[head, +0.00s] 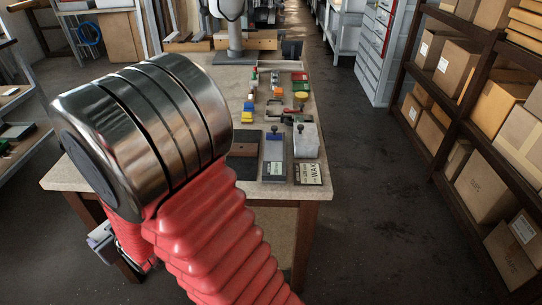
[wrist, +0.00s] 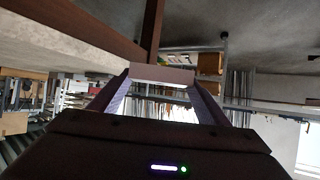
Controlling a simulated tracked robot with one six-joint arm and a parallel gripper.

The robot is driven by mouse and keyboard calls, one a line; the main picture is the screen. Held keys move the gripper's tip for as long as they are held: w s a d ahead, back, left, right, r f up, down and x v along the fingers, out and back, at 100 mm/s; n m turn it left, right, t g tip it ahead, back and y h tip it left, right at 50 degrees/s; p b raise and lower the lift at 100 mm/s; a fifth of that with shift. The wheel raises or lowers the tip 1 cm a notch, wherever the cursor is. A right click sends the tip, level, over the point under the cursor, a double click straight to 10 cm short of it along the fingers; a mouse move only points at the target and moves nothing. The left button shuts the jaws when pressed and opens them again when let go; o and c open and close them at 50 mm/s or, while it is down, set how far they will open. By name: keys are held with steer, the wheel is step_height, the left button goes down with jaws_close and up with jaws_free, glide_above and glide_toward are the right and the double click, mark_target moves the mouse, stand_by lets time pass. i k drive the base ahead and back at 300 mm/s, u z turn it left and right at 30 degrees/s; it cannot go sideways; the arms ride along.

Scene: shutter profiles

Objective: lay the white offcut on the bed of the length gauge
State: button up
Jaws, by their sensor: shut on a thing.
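My gripper (wrist: 162,84) is shut on the white offcut (wrist: 162,74), a short pale piece held crosswise between the two fingertips in the wrist view. In the head view my gripper (head: 103,241) shows only in part, low beside the left front of the workbench, mostly hidden behind my red-sleeved arm. The offcut cannot be made out there. I cannot identify the length gauge for sure; my arm covers the left part of the bench top.
The workbench (head: 262,198) carries a dark plate with a brown strip (head: 244,148), a blue-grey block (head: 274,152), a white box with a black knob (head: 306,142) and several small coloured pieces. Shelves of cartons (head: 485,185) stand right, across a clear floor aisle (head: 365,180).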

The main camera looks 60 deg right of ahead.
mark_target(273, 154)
steer(key=z, duration=0.05)
steer(key=i, duration=0.95)
steer(key=u, duration=0.05)
